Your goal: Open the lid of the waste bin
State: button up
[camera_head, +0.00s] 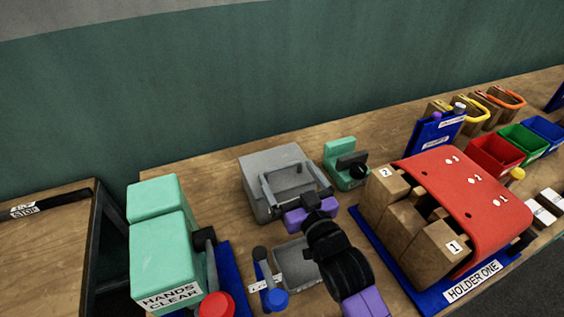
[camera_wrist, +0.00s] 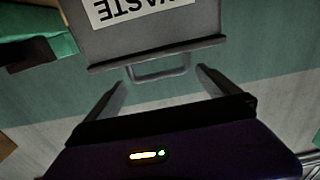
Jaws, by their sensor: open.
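The waste bin (camera_head: 262,161) is a grey box on the wooden table, left of centre in the head view. In the wrist view its grey lid (camera_wrist: 150,38) carries a white WASTE label (camera_wrist: 135,9), upside down. A thin grey loop handle (camera_wrist: 158,75) sticks out from the lid's edge. My gripper (camera_head: 287,173) is over the bin, its two grey fingers spread apart. In the wrist view the gripper (camera_wrist: 161,78) has one fingertip on each side of the handle, with nothing held. I cannot tell whether the fingers touch it. The lid looks shut.
A mint-green press (camera_head: 160,245) with a red knob stands left. A small green device (camera_head: 345,160) is just right of the bin. A red-covered holder (camera_head: 450,190) with brown boxes is farther right. A teal wall (camera_head: 250,75) rises behind the table.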

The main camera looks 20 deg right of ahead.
aim_at(283, 167)
jog(key=shift+w, duration=1.9)
